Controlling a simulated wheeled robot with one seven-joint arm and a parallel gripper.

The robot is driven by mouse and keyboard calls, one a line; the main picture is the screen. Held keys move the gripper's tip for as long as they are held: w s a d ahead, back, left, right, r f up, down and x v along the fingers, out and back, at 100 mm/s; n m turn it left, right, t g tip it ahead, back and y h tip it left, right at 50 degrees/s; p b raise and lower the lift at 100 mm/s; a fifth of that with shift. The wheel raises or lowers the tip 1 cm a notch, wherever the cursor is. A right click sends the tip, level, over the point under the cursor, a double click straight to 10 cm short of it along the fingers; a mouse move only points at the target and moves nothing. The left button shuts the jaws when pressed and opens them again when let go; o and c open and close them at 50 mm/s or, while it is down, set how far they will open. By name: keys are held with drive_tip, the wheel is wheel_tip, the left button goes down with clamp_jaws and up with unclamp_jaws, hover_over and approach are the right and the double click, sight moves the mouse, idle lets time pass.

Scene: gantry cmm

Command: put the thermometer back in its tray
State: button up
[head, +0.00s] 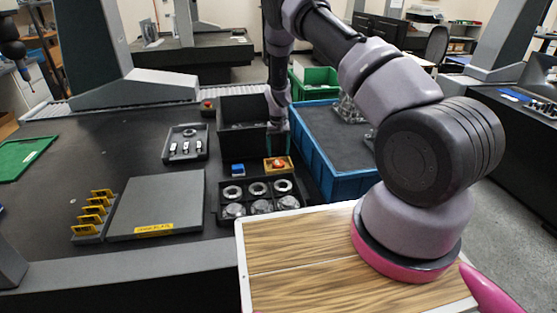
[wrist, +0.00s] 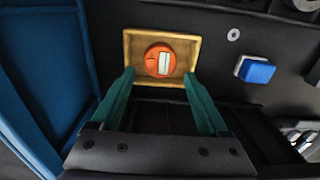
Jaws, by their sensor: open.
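A round orange piece with a pale rectangular face, which looks like the thermometer (wrist: 160,60), lies inside a small wooden tray (wrist: 191,38). In the head view the thermometer (head: 278,163) and the wooden tray (head: 288,170) are small, on the dark table near the blue crate. My gripper (wrist: 158,77) is open, with its teal fingers apart and empty. In the wrist view its fingertips show at the tray's near edge, either side of the thermometer. In the head view my gripper (head: 277,127) hangs behind the tray, partly against a dark bin.
A blue block (wrist: 256,70) lies beside the tray. A black rack (head: 227,192) with metal rings stands in front, a blue crate (head: 336,188) to the right, a dark bin (head: 240,103) behind. A grey surface plate (head: 155,205) is left.

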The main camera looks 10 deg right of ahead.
wheel_tip(320, 180, up, 7)
wheel_tip(320, 180, up, 19)
drive_tip(key=m+t+y, duration=0.1)
drive_tip(key=t, duration=0.1)
hover_over(278, 163)
drive_tip(key=s+d, duration=0.2)
drive_tip(key=s, duration=0.1)
drive_tip(key=s+d+r+m+t+y, duration=0.1)
drive_tip(key=s+r, duration=0.3)
drive_tip(key=r, duration=0.3)
drive_tip(key=s+d+r+m, duration=0.1)
drive_tip(key=s+r, duration=0.3)
drive_tip(key=r, duration=0.4)
drive_tip(key=s+r+t, duration=0.1)
drive_tip(key=s+r, duration=0.2)
drive_tip(key=s, duration=0.5)
drive_tip(key=s+d+r+t, duration=0.1)
drive_tip(key=s+r, duration=0.3)
drive_tip(key=s, duration=0.5)
drive_tip(key=s+d+r+m+t, duration=0.1)
drive_tip(key=s+r+t, duration=0.1)
drive_tip(key=s, duration=0.7)
drive_tip(key=shift+r, duration=0.8)
drive_tip(key=shift+w, duration=0.1)
